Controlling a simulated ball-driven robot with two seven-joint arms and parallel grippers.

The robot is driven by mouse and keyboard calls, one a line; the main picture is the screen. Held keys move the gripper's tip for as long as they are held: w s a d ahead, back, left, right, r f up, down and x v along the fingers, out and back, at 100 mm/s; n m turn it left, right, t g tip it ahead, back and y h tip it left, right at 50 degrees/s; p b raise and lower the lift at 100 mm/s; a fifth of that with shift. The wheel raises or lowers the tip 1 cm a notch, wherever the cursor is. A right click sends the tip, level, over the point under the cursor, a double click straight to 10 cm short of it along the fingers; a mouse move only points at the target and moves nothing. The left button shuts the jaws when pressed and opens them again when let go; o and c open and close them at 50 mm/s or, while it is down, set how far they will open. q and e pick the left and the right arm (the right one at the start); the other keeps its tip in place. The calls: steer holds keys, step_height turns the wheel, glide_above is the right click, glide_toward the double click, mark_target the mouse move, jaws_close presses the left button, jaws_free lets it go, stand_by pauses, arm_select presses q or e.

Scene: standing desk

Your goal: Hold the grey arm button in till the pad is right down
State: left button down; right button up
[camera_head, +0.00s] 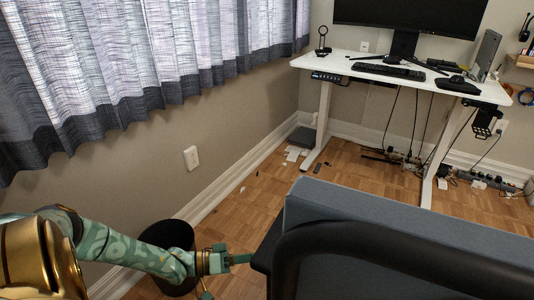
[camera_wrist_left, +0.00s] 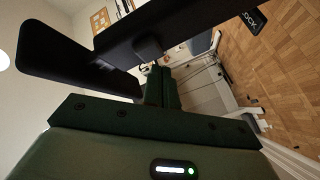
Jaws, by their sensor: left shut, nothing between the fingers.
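The chair's arm pad (camera_wrist_left: 75,66) is a long black slab at the left of the left wrist view. Its black post (camera_wrist_left: 195,22) runs from it to the upper right. A small dark grey rounded nub (camera_wrist_left: 149,49) on the post beside the pad looks like the arm button. My left gripper (camera_wrist_left: 159,70) is shut and empty, its tips at or very near this nub; I cannot tell if they touch or press it. In the head view my left gripper (camera_head: 250,258) reaches right to the dark arm (camera_head: 264,245), and the button is hidden. My right gripper is out of view.
The chair's blue-grey back (camera_head: 390,225) and black frame (camera_head: 400,247) fill the lower right. A black bin (camera_head: 180,236) stands behind my left arm by the wall. A white standing desk (camera_head: 350,68) is at the back, with open wood floor (camera_head: 240,215) before it.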

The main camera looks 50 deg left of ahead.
arm_select(q)
steer(key=shift+s+a+b, duration=0.15)
steer(key=shift+s+a, duration=0.15)
steer(key=shift+a, duration=0.5)
steer(key=shift+s+a+b, duration=0.1)
steer(key=shift+s+a, duration=0.25)
steer(key=shift+a, duration=0.4)
steer(key=shift+s+a+b, duration=0.15)
steer(key=shift+s+a, duration=0.15)
steer(key=shift+a, duration=0.5)
